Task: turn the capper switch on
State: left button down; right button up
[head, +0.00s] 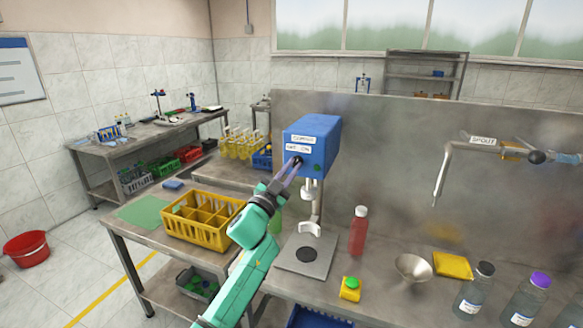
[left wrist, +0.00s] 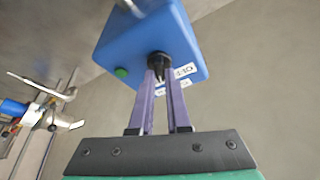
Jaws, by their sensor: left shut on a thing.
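The capper (head: 318,137) is a blue box on a metal stand against the steel back panel. Its front bears white labels, one with OFF and ON wording, a black knob switch and a green button (head: 318,167). My left gripper (head: 297,164) reaches up to the front of the box and is shut on the black switch (left wrist: 158,62). In the left wrist view, the purple fingers (left wrist: 161,84) sit on both sides of the switch. The green button (left wrist: 121,72) is beside it, apart from the fingers. The fingers hide part of the switch and a label. My right gripper is not in view.
A red bottle (head: 358,231), a funnel (head: 413,267), a yellow box with a green button (head: 350,289) and a yellow sponge (head: 452,265) stand on the steel bench. A yellow crate (head: 203,219) is on the left. A spout (head: 440,180) juts out at right.

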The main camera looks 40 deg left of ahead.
pick_arm(q)
jog(key=shift+r+m+h, duration=0.15)
jog(key=shift+m+h, duration=0.25)
jog(key=shift+m, duration=0.2)
jog(key=shift+a, duration=0.1)
jog(key=c, duration=0.9)
grip_release()
jog(key=shift+w+f, duration=0.2)
jog(key=b+v, duration=0.5)
jog(key=v, duration=0.9)
jog(key=shift+s, duration=0.25)
